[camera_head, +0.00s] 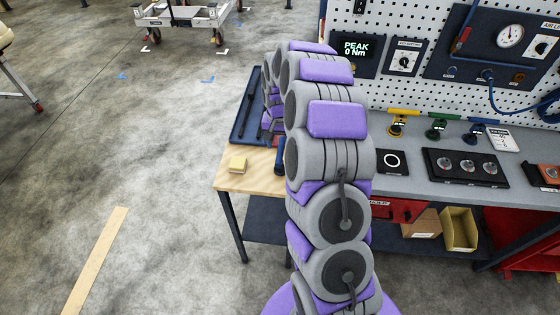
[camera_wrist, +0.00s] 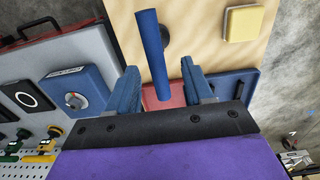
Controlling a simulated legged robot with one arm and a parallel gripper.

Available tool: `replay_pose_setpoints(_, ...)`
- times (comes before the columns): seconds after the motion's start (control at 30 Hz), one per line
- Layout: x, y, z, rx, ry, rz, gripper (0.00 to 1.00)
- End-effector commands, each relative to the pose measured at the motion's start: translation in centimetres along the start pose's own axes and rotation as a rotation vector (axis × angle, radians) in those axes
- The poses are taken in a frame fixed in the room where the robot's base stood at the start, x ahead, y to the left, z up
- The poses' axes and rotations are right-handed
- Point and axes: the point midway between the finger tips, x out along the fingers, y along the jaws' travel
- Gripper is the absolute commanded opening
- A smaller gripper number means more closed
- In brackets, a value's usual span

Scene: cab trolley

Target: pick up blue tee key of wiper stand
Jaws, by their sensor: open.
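A blue bar (camera_wrist: 151,45), which looks like the handle of the blue tee key, shows in the wrist view. Its lower end appears between my fingers, and a dark round part shows behind it over the wood. My gripper (camera_wrist: 162,88) is open, one blue finger on each side of that end, with no visible contact. I cannot tell the depth gap. In the head view a dark blue piece (camera_head: 279,156) beside my arm may be the same key; my arm hides my gripper and much around it. The stand itself is not clearly visible.
A yellow block (camera_wrist: 243,23) sits on the wood. A blue tray (camera_head: 240,128) with dark tools lies behind it. A blue box with a knob (camera_wrist: 75,92) is left of my fingers in the wrist view.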

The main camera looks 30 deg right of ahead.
Motion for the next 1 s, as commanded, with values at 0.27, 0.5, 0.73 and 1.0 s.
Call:
replay_pose_setpoints(0.27, 2.6, 0.1, 0.0, 0.000, 0.000, 0.000, 0.51)
replay_pose_setpoints(0.5, 5.6, 0.5, -0.4, 0.001, -0.004, 0.000, 0.51)
replay_pose_setpoints(0.73, 7.5, 0.5, -0.3, 0.000, -0.003, 0.000, 0.51)
replay_pose_setpoints(1.0, 7.4, 0.5, -0.4, 0.000, -0.002, 0.000, 0.40)
